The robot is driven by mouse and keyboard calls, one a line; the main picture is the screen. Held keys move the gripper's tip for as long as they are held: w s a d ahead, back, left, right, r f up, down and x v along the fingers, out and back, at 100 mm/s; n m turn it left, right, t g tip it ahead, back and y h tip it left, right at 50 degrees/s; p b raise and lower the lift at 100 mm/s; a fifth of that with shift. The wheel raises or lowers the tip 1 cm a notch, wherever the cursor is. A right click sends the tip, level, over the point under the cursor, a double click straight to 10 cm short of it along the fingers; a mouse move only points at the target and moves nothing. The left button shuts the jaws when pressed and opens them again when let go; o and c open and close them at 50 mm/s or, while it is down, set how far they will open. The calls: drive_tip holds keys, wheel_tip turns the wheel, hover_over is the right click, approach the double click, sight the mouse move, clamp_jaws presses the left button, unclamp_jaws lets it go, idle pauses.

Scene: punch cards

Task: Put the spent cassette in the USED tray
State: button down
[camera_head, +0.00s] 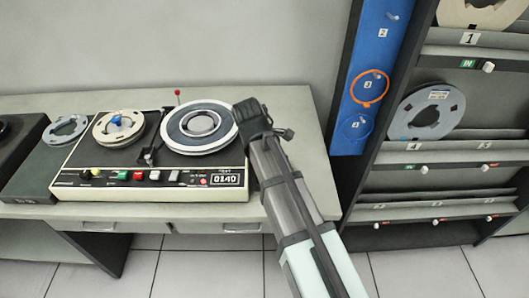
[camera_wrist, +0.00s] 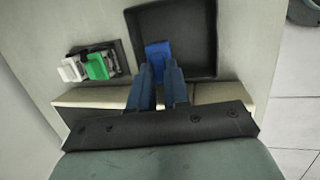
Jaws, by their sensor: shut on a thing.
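In the wrist view, my gripper (camera_wrist: 159,68) is shut on a blue cassette (camera_wrist: 158,50), held at the fingertips. The cassette shows against the inside of a black, square, open tray (camera_wrist: 212,35). I cannot tell whether it touches the tray floor. No label is readable on the tray or the cassette. In the head view, the dark end of my gripper (camera_head: 253,115) is at the right part of the desk, beside the tape machine. Its fingers, the cassette and the tray cannot be made out there.
A small black holder (camera_wrist: 122,50) with a green cassette (camera_wrist: 95,66) and a white one (camera_wrist: 71,69) stands left of the tray. The tape machine (camera_head: 140,190) fills the desk's middle. A reel rack (camera_head: 440,160) stands at right. A grey bin (camera_wrist: 304,10) is on the floor.

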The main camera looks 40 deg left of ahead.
drive_tip(key=shift+f, duration=1.25)
idle(0.7)
drive_tip(key=c, duration=1)
unclamp_jaws()
drive_tip(key=shift+c, duration=1)
drive_tip(key=shift+r, duration=0.1)
drive_tip(key=shift+r, duration=3.95)
